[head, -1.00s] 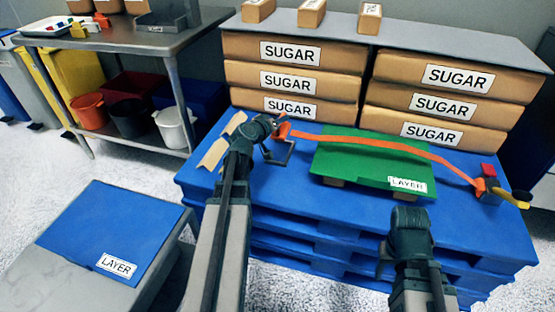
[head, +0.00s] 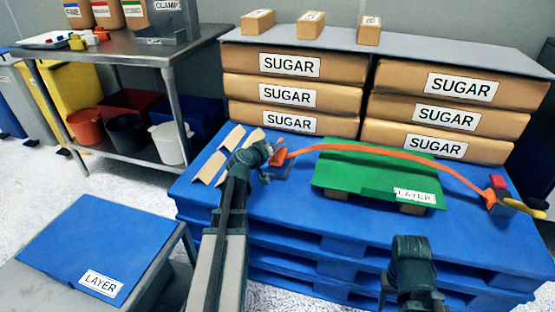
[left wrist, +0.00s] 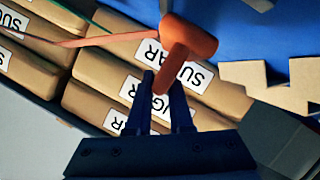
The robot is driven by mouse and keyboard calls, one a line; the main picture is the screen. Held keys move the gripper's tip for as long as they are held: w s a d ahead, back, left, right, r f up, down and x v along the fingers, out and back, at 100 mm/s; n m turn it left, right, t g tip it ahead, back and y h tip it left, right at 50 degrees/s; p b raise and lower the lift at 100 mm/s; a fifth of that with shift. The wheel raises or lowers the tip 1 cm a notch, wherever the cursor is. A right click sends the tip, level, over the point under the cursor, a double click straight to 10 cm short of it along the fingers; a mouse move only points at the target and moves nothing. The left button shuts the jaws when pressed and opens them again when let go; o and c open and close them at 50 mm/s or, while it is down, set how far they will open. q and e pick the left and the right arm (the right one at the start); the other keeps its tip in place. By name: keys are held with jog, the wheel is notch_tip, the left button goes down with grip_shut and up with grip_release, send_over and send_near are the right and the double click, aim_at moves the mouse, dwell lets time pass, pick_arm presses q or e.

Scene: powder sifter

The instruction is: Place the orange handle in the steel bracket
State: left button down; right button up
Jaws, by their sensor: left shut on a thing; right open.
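The orange handle (head: 279,157) is held in my left gripper (head: 268,158) just above the left part of the blue pallet. In the left wrist view the T-shaped handle (left wrist: 188,42) has its stem between the shut fingers (left wrist: 166,100).
Cardboard pieces (head: 232,138) lie left of my left gripper. A yellow handle (head: 527,209) is at the far right. A steel table (head: 120,50) stands at the back left. The pallet's front is mostly clear.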

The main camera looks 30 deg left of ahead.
pick_arm(q)
jog(key=shift+f+b, duration=1.75)
jog(key=shift+f, duration=0.1)
jog(key=shift+f, duration=0.15)
jog(key=c, duration=0.8)
grip_release()
jog(key=shift+r, duration=0.3)
jog(key=p+v, duration=0.3)
jog(key=v, duration=0.9)
jog(key=shift+s+f+p, duration=0.1)
jog(key=shift+f+p, duration=0.05)
jog(key=shift+p, duration=0.25)
